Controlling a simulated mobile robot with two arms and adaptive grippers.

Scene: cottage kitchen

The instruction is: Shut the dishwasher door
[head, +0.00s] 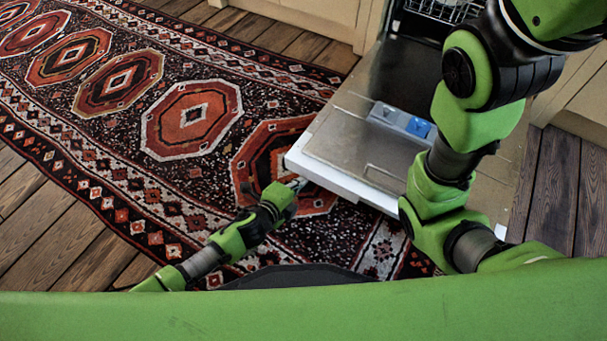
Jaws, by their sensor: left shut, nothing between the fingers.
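The dishwasher door (345,140) is folded down and open, its metal inner face up, with a white outer edge toward me. A detergent dispenser with a blue lid (418,127) sits on it. The dishwasher's inside shows at the top, with a wire rack (440,8). My left gripper (299,184) is shut and empty, at the near left corner of the door; I cannot tell whether it touches. My right arm reaches up over the right side of the door and hides part of it. The right gripper is out of the picture.
A patterned red and black rug (190,118) covers the floor on the left and runs under the door's near edge. Wooden floor (568,180) is clear on the right. Cream cabinets (325,18) flank the dishwasher.

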